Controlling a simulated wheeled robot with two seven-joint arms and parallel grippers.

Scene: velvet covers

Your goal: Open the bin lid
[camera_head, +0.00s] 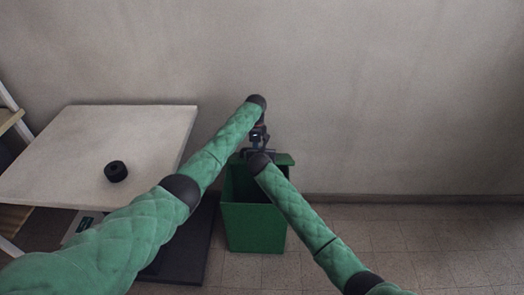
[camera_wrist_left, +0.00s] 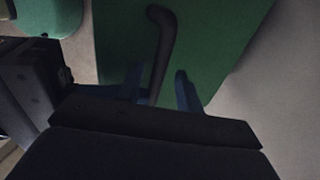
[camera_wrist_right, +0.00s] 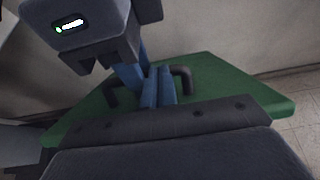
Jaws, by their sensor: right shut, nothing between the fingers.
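The green bin (camera_head: 254,228) stands on the floor by the wall. Dark green interior shows above its front rim, and the lid (camera_head: 286,160) appears raised at the back. The lid (camera_wrist_right: 222,86) carries a black bar handle (camera_wrist_right: 183,77), which also shows in the left wrist view (camera_wrist_left: 163,45). My left gripper (camera_wrist_left: 160,88) has its blue fingers apart, with the handle passing between them; contact is unclear. My right gripper (camera_wrist_right: 158,88) has its fingers together and empty, close to the handle's middle. Arm links largely hide both grippers in the head view.
A pale table (camera_head: 105,140) with a black round object (camera_head: 115,171) stands left of the bin. A dark flat panel (camera_head: 185,245) lies below it. The wall (camera_head: 390,90) is close behind. Floor to the right is clear. The two grippers are very close together.

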